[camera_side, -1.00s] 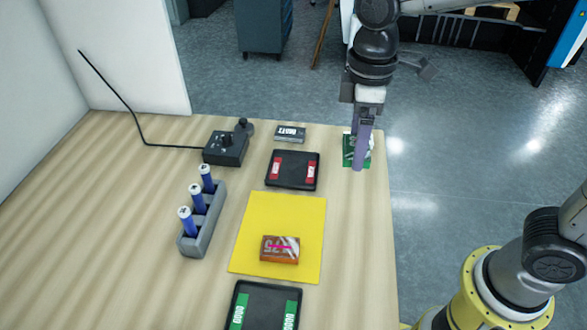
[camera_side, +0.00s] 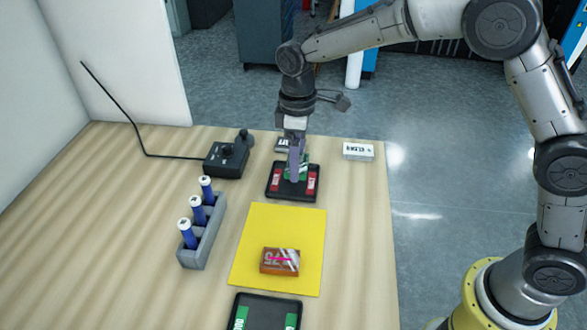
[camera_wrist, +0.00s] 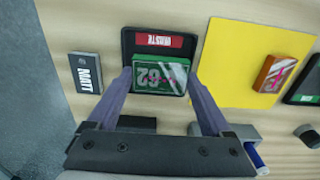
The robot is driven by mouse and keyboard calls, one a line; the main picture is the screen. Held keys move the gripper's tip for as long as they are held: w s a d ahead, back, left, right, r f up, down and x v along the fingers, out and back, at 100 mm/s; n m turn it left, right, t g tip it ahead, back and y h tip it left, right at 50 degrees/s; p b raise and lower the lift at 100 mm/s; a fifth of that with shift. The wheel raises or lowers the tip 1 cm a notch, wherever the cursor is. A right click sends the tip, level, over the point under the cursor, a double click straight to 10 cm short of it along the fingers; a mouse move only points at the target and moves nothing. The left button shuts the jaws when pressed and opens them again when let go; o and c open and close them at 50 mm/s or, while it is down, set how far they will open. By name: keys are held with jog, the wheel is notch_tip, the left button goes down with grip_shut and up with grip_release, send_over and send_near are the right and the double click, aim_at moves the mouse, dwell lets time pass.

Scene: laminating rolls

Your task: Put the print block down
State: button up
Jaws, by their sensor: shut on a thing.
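My gripper (camera_side: 295,176) is shut on a green print block (camera_wrist: 158,75) with a glossy, marked top. In the wrist view the block sits between the two fingertips. It is over or in the black tray with red labels (camera_wrist: 126,48), covering part of its floor; I cannot tell whether it touches. In the side view my fingers partly hide the green block (camera_side: 303,168). An orange print block (camera_side: 280,261) lies on the yellow sheet (camera_side: 262,222). A second black tray with green labels (camera_side: 266,307) is at the bottom edge.
A grey rack (camera_side: 200,245) holds several blue cylinders at left. A black control box (camera_side: 226,160) with a cable stands behind it. A box marked MATT (camera_wrist: 87,73) is beside the red-labelled tray. A CLEAR box (camera_side: 358,150) lies at the back right. The table's right strip is free.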

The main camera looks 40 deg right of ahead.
jog(key=shift+w+a+f, duration=0.1)
jog(key=shift+w+f, duration=0.25)
jog(key=shift+f, duration=0.15)
jog(key=shift+w+f, duration=0.1)
jog(key=shift+f, duration=1.45)
jog(key=shift+f, duration=0.1)
jog(key=o, duration=1.1)
jog(key=shift+f, duration=0.1)
jog(key=shift+c, duration=0.2)
